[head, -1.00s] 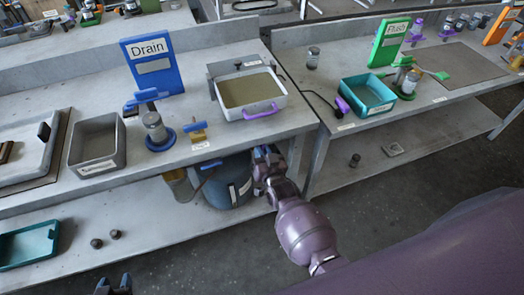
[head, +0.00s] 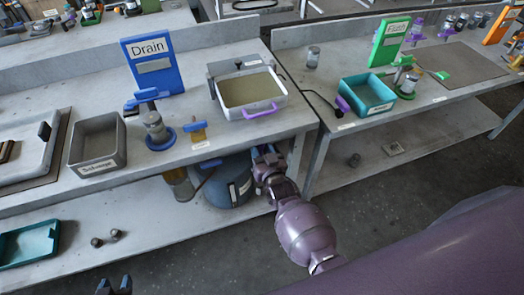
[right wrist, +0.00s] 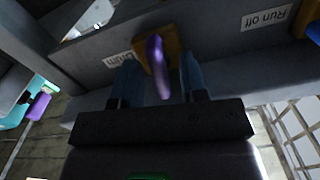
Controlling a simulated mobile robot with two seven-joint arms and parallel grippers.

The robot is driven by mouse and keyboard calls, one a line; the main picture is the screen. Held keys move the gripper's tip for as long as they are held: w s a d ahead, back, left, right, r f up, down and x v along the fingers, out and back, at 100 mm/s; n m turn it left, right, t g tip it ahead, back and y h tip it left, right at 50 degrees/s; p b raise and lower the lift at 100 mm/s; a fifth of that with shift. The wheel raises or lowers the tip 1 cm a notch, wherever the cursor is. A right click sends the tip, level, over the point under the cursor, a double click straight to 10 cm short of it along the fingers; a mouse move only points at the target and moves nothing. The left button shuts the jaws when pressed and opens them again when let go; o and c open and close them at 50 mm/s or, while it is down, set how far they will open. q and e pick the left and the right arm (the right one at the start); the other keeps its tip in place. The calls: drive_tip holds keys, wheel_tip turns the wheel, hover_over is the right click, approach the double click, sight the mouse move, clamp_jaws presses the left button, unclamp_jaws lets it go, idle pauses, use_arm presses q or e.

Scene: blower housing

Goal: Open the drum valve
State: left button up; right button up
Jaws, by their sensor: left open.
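A purple lever (right wrist: 157,68) on a yellow-orange valve body (right wrist: 172,50) shows in the right wrist view, beside an upside-down "Drum" label (right wrist: 118,58). My right gripper (right wrist: 158,85) is open, with one blue finger on each side of the lever. I see no clear grip on it; whether a finger touches it I cannot tell. In the head view my right gripper (head: 264,152) is at the table's front edge, above and right of the blue drum (head: 228,186), and the valve is hidden. My left gripper (head: 114,286) is open and empty at the bottom edge.
The front table (head: 290,122) carries a white tray (head: 283,102) with a purple handle, a grey bin (head: 97,165) and a "Drain" sign (head: 150,48). A "Run off" label (right wrist: 267,18) is right of the lever. A teal tray (head: 28,243) lies on the lower shelf.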

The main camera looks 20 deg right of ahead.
drive_tip(key=shift+s, duration=0.1)
drive_tip(key=s, duration=1)
drive_tip(key=shift+s+d+p, duration=0.15)
drive_tip(key=shift+s+p, duration=0.15)
drive_tip(key=shift+p, duration=0.05)
